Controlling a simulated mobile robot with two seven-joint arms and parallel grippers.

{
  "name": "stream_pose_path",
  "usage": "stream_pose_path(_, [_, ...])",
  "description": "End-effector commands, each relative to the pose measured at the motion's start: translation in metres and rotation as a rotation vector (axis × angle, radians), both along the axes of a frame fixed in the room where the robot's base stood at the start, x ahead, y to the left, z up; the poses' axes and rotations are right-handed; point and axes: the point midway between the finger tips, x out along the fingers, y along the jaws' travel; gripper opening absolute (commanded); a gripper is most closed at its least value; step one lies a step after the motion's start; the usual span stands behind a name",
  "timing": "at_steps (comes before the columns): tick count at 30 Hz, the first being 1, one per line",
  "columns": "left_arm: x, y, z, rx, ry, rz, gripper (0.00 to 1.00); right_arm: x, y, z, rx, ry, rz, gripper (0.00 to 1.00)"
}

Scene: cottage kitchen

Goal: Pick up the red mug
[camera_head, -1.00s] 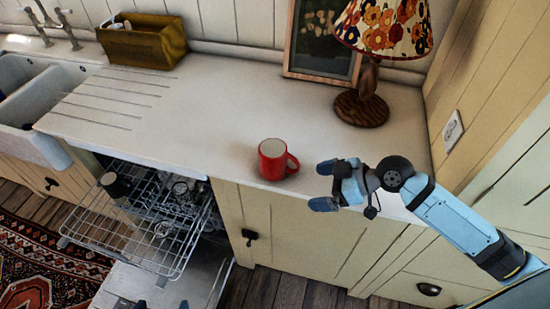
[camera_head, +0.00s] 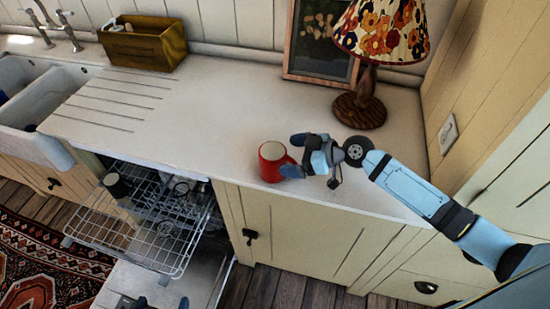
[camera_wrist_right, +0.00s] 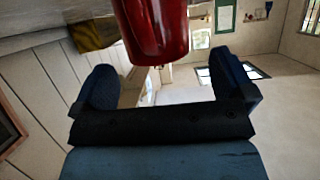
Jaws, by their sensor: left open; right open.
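The red mug (camera_head: 271,164) stands upright near the front edge of the pale countertop (camera_head: 215,110), its handle side facing right. My right gripper (camera_head: 295,156) is open at the mug's right side, one finger behind the handle area and one in front, partly covering the handle. In the right wrist view the red mug (camera_wrist_right: 155,30) shows at the top middle, just beyond the spread fingers of the right gripper (camera_wrist_right: 170,85); nothing is clamped. Only the dark tips of my left gripper (camera_head: 161,303) show at the bottom edge, apart and far from the mug.
A lamp with a floral shade (camera_head: 382,30) and a framed picture (camera_head: 318,40) stand behind the right arm. A wooden box (camera_head: 143,43) sits at the back left by the sink (camera_head: 35,85). An open dishwasher rack (camera_head: 140,225) juts out below the counter.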

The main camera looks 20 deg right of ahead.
Motion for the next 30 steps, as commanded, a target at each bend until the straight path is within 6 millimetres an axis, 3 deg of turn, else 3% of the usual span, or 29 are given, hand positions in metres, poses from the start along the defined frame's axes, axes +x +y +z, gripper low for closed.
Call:
stream_pose_path(7, [0.000,0.000,0.020,0.000,-0.003,0.000,1.00,0.024,0.028,-0.007,0.002,0.000,0.001,1.00])
stream_pose_path(17, [0.001,0.002,0.019,0.003,-0.004,0.002,1.00,0.027,0.034,-0.013,-0.001,-0.001,0.000,1.00])
stream_pose_path(24, [0.000,0.002,0.017,0.003,0.000,0.003,1.00,0.027,0.034,-0.013,-0.001,-0.001,0.000,0.47])
stream_pose_path(30, [0.000,0.002,0.017,0.002,0.000,0.003,1.00,0.028,0.034,-0.012,0.001,-0.002,0.000,0.47])
